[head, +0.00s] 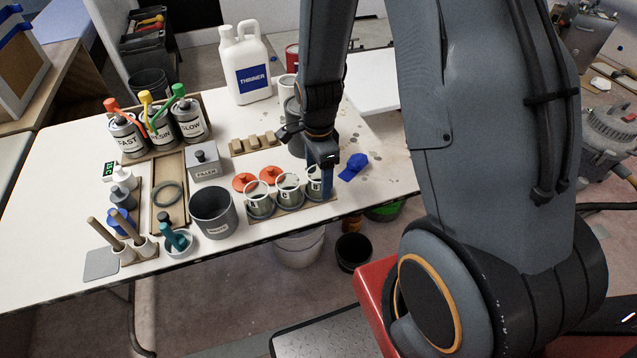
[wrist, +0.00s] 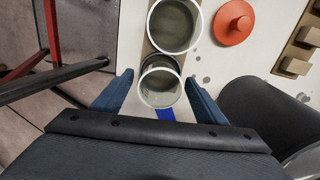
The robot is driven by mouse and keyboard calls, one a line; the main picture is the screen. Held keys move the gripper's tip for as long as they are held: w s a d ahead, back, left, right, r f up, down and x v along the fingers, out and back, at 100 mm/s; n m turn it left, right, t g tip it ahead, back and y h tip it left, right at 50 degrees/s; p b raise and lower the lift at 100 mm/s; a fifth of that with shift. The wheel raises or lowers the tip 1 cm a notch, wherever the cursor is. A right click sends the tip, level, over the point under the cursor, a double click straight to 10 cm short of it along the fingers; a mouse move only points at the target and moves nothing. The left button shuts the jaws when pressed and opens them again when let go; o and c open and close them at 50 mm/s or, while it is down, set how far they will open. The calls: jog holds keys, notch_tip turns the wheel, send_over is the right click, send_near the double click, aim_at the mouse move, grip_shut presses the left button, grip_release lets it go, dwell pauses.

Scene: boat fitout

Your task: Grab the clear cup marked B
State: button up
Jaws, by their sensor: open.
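Three clear cups stand in a row on a wooden strip (head: 292,207) near the table's front edge: a left cup (head: 260,205), a middle cup (head: 289,197) and a right cup (head: 314,188). Each carries a small dark mark; I cannot read the letters surely, so I cannot tell which is B. My gripper (head: 323,178) points down at the right cup and partly hides it. In the wrist view my gripper (wrist: 158,77) is open, one blue finger on each side of the right cup (wrist: 160,88). Contact cannot be told. Another cup (wrist: 174,26) stands just beyond it.
Red-orange lids (head: 243,181) lie behind the cups, and wooden blocks (head: 254,143) further back. A grey bucket (head: 213,213) stands left of the cups. A dark grey cylinder (wrist: 265,112) stands close to my gripper. A crumpled blue thing (head: 354,166) lies to the right.

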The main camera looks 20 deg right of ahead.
jog(key=c, duration=1.1)
